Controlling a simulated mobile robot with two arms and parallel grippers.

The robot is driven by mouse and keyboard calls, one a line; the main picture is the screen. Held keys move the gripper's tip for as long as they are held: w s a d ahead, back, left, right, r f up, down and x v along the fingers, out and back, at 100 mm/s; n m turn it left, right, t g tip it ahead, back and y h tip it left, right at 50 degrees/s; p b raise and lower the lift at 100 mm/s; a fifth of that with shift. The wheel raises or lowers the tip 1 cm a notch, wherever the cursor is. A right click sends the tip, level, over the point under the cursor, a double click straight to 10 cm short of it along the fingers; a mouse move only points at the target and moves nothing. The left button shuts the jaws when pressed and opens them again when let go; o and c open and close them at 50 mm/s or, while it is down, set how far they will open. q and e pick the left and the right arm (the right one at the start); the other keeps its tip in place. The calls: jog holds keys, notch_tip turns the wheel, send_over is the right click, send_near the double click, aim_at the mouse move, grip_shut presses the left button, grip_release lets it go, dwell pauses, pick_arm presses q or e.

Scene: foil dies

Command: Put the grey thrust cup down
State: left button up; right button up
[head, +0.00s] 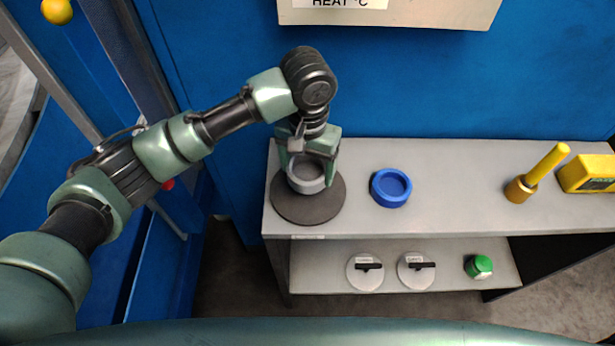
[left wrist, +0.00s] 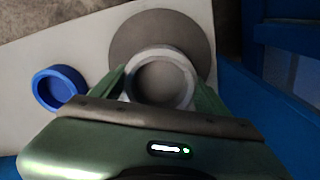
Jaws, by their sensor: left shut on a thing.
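The grey thrust cup (head: 306,178) is a round, open-topped grey ring over the dark round pad (head: 300,212) at the left end of the shelf top. It also shows in the left wrist view (left wrist: 160,101), over the lower part of the pad (left wrist: 196,33). My left gripper (head: 308,172) comes down from above and is shut on the cup, one finger on each side. I cannot tell whether the cup touches the pad. My right gripper is not in view.
A blue cup (head: 391,187) stands right of the pad on the grey shelf top (head: 450,200). A yellow-handled tool (head: 538,174) and a yellow device (head: 588,174) are farther right. The lower shelf holds two lidded discs and a green-capped item (head: 479,266). A blue wall is behind.

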aim_at(307, 176)
pick_arm(q)
notch_tip(307, 176, down, 4)
jog(key=shift+f+p, duration=0.1)
jog(key=shift+p, duration=0.2)
jog(key=shift+f, duration=0.2)
jog(key=shift+f, duration=0.1)
jog(key=o, duration=1.7)
notch_tip(307, 176, up, 11)
jog(key=shift+b, duration=1)
jog(key=shift+r, duration=0.65)
